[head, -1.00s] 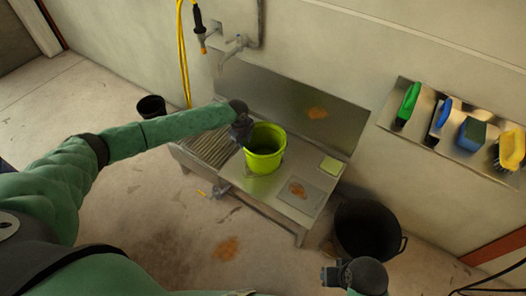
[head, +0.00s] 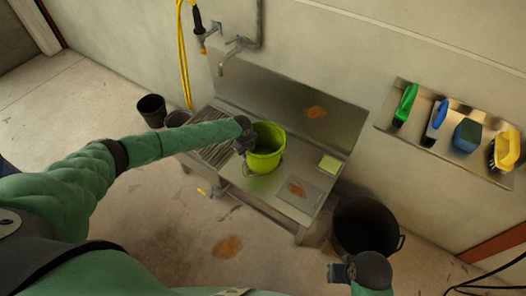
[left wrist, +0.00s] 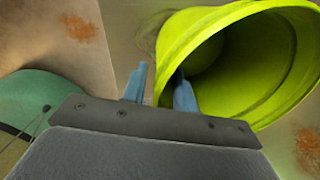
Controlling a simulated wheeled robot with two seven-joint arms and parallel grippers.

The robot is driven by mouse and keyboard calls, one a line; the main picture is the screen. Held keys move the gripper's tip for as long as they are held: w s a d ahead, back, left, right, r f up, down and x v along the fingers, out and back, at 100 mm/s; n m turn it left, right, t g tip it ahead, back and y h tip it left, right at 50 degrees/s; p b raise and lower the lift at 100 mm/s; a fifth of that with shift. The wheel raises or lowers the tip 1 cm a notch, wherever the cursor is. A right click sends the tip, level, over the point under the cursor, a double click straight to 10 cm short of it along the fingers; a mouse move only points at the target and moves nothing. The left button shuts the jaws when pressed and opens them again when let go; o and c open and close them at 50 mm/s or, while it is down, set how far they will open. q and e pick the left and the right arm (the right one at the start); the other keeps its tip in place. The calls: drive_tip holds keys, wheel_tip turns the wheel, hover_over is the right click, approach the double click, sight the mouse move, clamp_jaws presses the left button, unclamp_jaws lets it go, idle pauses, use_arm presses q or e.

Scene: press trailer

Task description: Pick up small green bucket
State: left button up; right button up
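The small green bucket (head: 266,160) is yellow-green and stands upright on the metal sink bench in the head view. Its open mouth and inner wall fill the upper right of the left wrist view (left wrist: 205,45). My left gripper (head: 247,146) is at the bucket's left rim. In the left wrist view its two blue fingers (left wrist: 160,85) are apart, one outside the bucket and one inside its mouth, with the rim between them. A gap shows between the outer finger and the wall. My right gripper (head: 338,272) is low in the head view, away from the bucket; its fingers are too small to read.
A large black bucket (head: 366,228) stands on the floor at right, a small black one (head: 152,108) at left. A wall shelf (head: 462,157) holds several brushes. A tap (head: 230,52) juts out behind the bench.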

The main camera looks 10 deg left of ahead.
use_arm(q)
clamp_jaws()
idle(0.5)
idle(0.5)
idle(0.4)
